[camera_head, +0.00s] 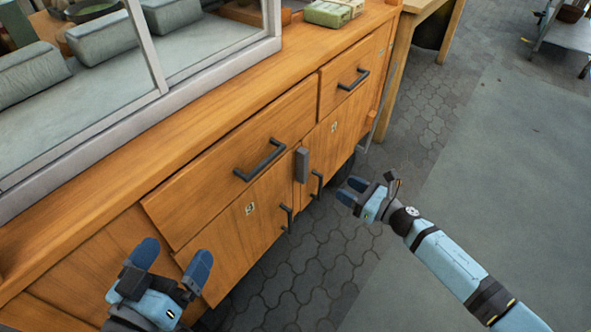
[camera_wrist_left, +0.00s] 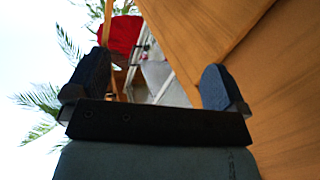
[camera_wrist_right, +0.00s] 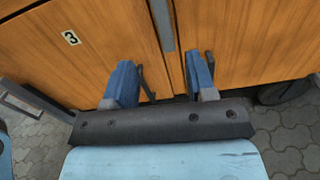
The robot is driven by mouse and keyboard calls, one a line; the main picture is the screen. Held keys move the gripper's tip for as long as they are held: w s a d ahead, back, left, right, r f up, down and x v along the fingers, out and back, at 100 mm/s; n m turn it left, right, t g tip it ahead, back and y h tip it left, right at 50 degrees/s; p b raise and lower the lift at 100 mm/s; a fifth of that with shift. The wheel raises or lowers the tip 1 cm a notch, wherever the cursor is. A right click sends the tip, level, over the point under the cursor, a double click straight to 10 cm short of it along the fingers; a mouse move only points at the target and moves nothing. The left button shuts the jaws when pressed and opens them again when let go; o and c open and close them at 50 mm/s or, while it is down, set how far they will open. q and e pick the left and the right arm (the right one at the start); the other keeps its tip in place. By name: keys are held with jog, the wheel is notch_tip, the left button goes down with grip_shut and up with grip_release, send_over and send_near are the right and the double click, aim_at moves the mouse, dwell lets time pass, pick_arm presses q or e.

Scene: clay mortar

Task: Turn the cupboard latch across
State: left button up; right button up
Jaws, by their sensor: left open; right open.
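The latch is a grey upright block (camera_head: 302,164) at the top of the seam between the two wooden cupboard doors. In the right wrist view the grey latch (camera_wrist_right: 163,22) runs along the seam above my fingers. The left door (camera_head: 232,245) and right door (camera_head: 322,148) appear closed, each with a dark bar handle near the seam. My right gripper (camera_head: 352,191) is open and empty, in front of the right door and apart from the latch. My left gripper (camera_head: 172,262) is open and empty in front of the cupboard's left part, far from the latch.
Two drawers with dark handles (camera_head: 260,160) (camera_head: 354,79) sit above the doors. A glass-fronted case and a green package (camera_head: 328,13) stand on the cupboard top. A wooden table (camera_head: 402,50) stands beyond. The paved floor (camera_head: 480,150) at right is clear.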

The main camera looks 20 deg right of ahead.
jog(key=b, duration=0.2)
send_near(307, 166)
jog(key=x, duration=0.3)
jog(key=shift+n, duration=0.4)
jog(key=x, duration=0.5)
jog(key=shift+w+a+r+b, duration=0.1)
jog(key=shift+w+a+b, duration=0.1)
jog(key=shift+a+b, duration=0.15)
pick_arm(q)
jog(key=shift+w+a+f+m, duration=0.2)
jog(key=shift+w+f+m, duration=0.35)
jog(key=shift+f, duration=0.2)
pick_arm(e)
jog(key=shift+w+a, duration=0.35)
jog(key=shift+w, duration=0.2)
pick_arm(q)
jog(key=shift+s, duration=0.1)
pick_arm(e)
jog(key=c, duration=0.9)
